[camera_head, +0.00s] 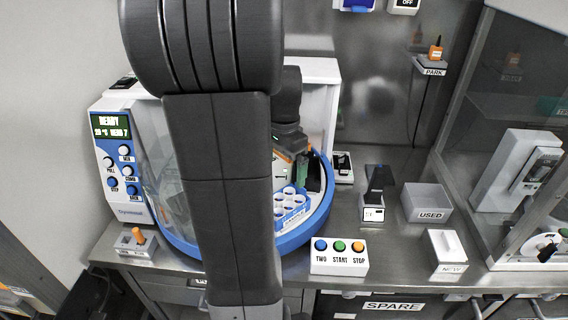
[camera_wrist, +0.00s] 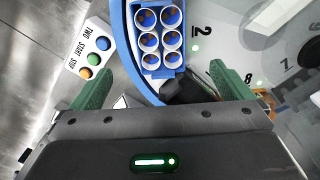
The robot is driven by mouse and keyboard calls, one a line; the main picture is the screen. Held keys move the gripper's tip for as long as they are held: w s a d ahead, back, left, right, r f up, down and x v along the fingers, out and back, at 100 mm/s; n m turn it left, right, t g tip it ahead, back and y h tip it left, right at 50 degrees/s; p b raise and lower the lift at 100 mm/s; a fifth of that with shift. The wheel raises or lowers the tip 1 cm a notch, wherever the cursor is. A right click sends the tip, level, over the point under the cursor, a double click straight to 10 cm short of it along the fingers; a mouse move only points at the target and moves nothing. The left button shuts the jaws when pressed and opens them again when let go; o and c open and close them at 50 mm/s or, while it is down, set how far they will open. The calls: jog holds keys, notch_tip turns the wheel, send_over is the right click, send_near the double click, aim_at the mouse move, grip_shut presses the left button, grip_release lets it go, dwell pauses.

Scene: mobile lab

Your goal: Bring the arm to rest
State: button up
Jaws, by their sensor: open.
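My arm rises across the middle of the head view and hides part of the machine behind it. My gripper (camera_head: 302,168) is over the round blue-rimmed machine (camera_head: 318,215), near its right side. In the wrist view my gripper (camera_wrist: 163,82) shows two green fingers spread wide apart with nothing held between them. A blue rack (camera_head: 300,216) with several white-rimmed round wells lies on the machine. The rack (camera_wrist: 153,63) also shows in the wrist view, just beyond the fingers.
A button box (camera_head: 339,256) stands at the bench front. A USED box (camera_head: 427,201), a NEW box (camera_head: 444,250) and a dark device (camera_head: 376,193) stand to the right. A control panel (camera_head: 123,165) is at left. A glass enclosure (camera_head: 510,130) bounds the right.

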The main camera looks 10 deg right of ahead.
aim_at(284, 201)
jog(key=shift+r, duration=0.15)
notch_tip(284, 201, down, 12)
jog(key=shift+f, duration=0.2)
notch_tip(284, 201, up, 3)
jog(key=shift+f, duration=0.2)
jog(key=shift+s+r, duration=0.1)
jog(key=shift+r, duration=0.55)
